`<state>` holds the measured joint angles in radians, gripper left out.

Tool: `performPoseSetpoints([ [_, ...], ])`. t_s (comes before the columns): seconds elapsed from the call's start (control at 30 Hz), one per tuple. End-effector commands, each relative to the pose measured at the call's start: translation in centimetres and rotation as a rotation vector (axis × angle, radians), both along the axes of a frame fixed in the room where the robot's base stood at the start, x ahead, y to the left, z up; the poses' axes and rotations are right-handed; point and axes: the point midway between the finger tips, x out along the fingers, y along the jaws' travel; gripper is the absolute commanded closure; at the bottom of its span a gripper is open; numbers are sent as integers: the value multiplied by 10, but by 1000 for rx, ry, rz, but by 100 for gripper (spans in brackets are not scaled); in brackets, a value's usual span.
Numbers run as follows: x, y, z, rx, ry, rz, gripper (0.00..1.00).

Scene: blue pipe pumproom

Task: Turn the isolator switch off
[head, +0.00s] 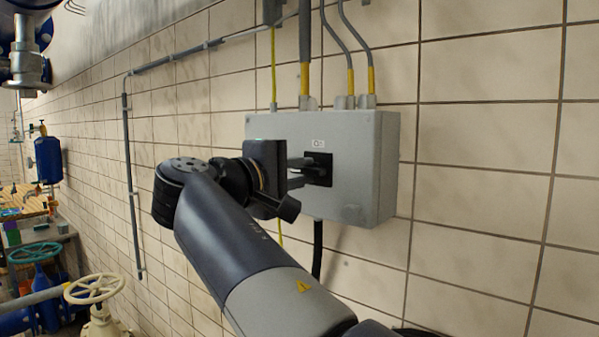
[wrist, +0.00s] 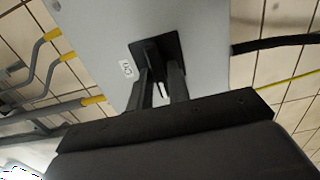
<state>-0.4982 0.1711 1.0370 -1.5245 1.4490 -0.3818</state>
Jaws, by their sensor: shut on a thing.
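The isolator switch is a grey box (head: 365,180) on the tiled wall, with a black switch plate (head: 319,168) on its front and a small white label above the plate. My gripper (head: 308,170) reaches the plate from the left, its two fingers level and pointing at the switch. In the wrist view the box (wrist: 100,45) fills the upper middle. There my gripper (wrist: 158,70) is shut on the switch handle (wrist: 152,50) in front of the black plate (wrist: 172,46). The fingers hide most of the handle, so its exact angle is hard to tell.
Grey conduits with yellow ends (head: 351,80) enter the box from above, and a black cable (head: 318,250) leaves below. The wall right of the box is clear.

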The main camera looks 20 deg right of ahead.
Motion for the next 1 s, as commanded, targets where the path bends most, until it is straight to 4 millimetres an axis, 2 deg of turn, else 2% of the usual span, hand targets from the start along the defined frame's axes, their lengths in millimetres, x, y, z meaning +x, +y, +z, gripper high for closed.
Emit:
performPoseSetpoints([
  [0.1, 0, 0, -1, 0, 1, 0, 100],
  [0.13, 0, 0, -1, 0, 1, 0, 80],
  [0.3, 0, 0, 0, 1, 1, 0, 67],
  [0.53, 0, 1, 0, 1, -1, 0, 67],
  [0.67, -5, 8, -1, 0, -1, 3, 67],
  [1.0, -38, 56, -3, 1, -2, 6, 67],
])
